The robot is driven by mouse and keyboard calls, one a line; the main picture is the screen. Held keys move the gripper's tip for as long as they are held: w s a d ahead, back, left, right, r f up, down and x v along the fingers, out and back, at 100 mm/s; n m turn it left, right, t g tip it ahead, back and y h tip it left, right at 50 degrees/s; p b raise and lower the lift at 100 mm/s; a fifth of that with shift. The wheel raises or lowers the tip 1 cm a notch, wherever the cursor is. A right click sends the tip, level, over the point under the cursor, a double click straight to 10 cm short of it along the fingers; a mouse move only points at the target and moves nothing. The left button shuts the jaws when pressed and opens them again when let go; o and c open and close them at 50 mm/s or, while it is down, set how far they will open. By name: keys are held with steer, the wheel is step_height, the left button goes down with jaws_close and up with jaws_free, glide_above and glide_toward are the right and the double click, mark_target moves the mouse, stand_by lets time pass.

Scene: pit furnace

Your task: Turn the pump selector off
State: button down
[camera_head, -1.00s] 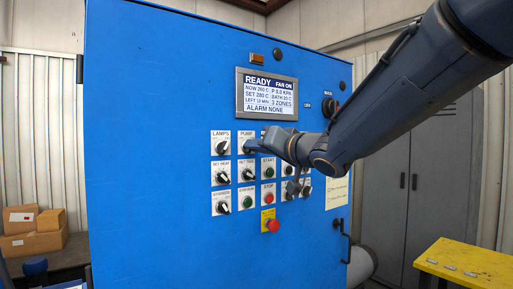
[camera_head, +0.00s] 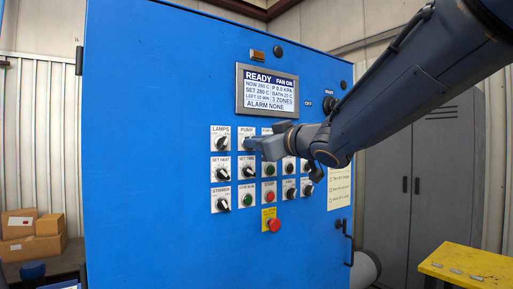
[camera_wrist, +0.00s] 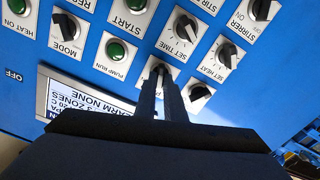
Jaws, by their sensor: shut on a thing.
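The pump selector is a dark knob on a white plate labelled PUMP (camera_head: 245,131), in the top row of the blue panel. My gripper (camera_head: 251,143) reaches it from the right. In the wrist view, my gripper's two dark fingers (camera_wrist: 161,74) are close together on the pump knob (camera_wrist: 160,68), one on each side. The fingers and hand hide most of the knob and its plate, so I cannot read its pointer.
The lamps knob (camera_head: 221,145) is close on the left, and the set time knob (camera_head: 247,173) is just below. A green pump run button (camera_wrist: 115,49) is beside it. The display (camera_head: 267,92) above reads READY, FAN ON. A red emergency button (camera_head: 274,225) is lower down.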

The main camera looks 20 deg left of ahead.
steer(key=shift+n+b, duration=0.45)
steer(key=shift+n, duration=0.55)
steer(key=c, duration=1.8)
jaws_free()
steer(key=shift+c, duration=0.2)
steer(key=b+v, duration=0.1)
steer(key=v, duration=0.7)
